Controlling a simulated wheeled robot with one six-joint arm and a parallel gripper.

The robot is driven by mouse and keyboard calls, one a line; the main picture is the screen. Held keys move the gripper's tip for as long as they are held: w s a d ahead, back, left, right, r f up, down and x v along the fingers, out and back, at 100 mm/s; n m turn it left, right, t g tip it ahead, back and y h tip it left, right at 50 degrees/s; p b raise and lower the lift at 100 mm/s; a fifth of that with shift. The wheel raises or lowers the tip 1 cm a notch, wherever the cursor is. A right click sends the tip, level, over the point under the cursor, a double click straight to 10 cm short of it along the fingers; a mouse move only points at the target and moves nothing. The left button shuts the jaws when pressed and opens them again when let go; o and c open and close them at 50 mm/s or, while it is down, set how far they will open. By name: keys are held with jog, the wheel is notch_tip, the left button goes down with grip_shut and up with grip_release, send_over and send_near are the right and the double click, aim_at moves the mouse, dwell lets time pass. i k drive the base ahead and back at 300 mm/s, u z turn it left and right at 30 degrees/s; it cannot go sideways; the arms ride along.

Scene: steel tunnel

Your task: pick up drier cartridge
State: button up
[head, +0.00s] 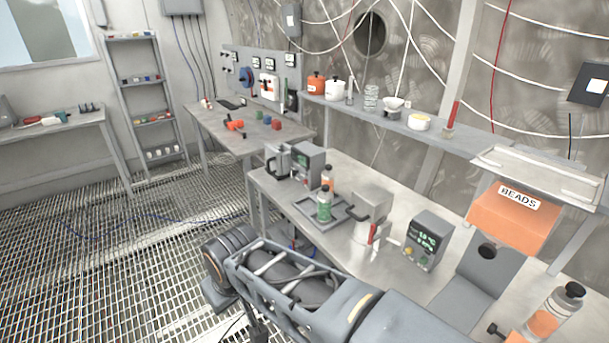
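A clear cylinder with orange contents and a dark cap (553,312) lies tilted at the lower right, near the bench's front edge; it looks like the drier cartridge, though no label on it is readable. A smaller bottle with orange contents (327,178) stands farther back, behind a green one (324,204). My arm crosses the lower middle of the view, with a dark joint at its far left end. I cannot make out my gripper's fingers. The cartridge stands apart from the visible arm.
An orange bin marked BEADS (513,220) hangs over the bench's right side. A steel pot (370,203), a grey display unit (427,240) and a tray (306,206) occupy the steel bench (375,268). A shelf (430,131) runs behind. The grated floor at left is mostly clear.

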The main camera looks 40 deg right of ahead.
aim_at(327, 176)
jog(key=i, duration=2.9)
jog(key=z, duration=3.55)
jog(key=i, duration=0.5)
jog(key=u, duration=0.05)
